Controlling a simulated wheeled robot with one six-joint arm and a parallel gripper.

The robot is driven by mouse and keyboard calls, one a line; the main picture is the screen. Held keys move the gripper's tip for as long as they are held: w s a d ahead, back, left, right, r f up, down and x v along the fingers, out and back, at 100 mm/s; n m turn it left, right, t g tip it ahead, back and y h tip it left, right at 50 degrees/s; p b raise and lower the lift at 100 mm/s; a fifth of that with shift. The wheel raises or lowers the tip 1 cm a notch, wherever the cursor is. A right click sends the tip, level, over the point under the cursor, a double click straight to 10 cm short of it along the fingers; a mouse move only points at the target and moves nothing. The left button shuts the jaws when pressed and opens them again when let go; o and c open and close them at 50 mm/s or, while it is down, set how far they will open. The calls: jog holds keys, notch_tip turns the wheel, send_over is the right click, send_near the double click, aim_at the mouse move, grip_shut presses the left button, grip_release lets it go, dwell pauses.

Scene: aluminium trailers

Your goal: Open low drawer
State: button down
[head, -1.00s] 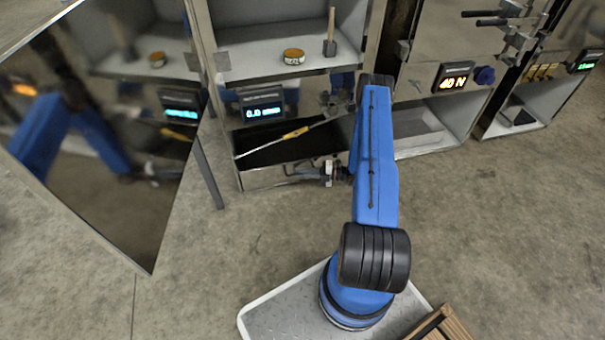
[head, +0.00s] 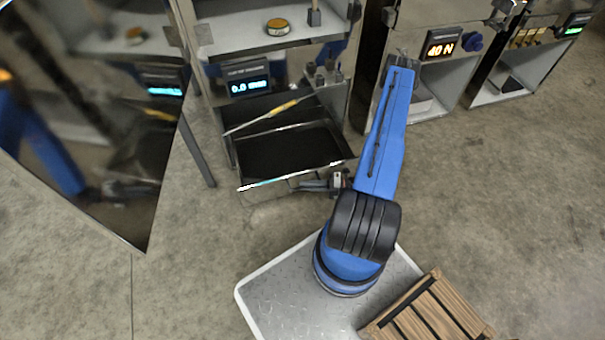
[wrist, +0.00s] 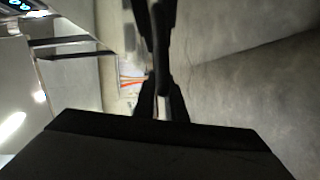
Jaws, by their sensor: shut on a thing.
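The low drawer (head: 290,150) is pulled out from the metal trailer, and its dark interior shows in the head view. A long tool with a yellow section (head: 283,107) lies across the back of its opening. My gripper (head: 318,185) is at the front face of the drawer, on its right part, shut on the drawer handle. In the wrist view my gripper's dark fingers (wrist: 160,100) are close together; the handle between them is hard to make out.
A mirror-like open door (head: 90,130) stands at the left. A shelf above holds a round tin (head: 277,27), and a display (head: 248,86) sits below it. A wooden crate (head: 430,308) lies at lower right. Concrete floor is clear in front of the drawer.

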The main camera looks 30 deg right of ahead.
jog(key=shift+s+a, duration=0.2)
jog(key=shift+s, duration=0.6)
jog(key=shift+s+a, duration=0.15)
jog(key=shift+s, duration=0.6)
jog(key=c, duration=1.8)
grip_release()
jog(key=shift+d, duration=0.1)
jog(key=v, duration=1.7)
jog(key=shift+s+f, duration=0.1)
jog(key=shift+s, duration=0.05)
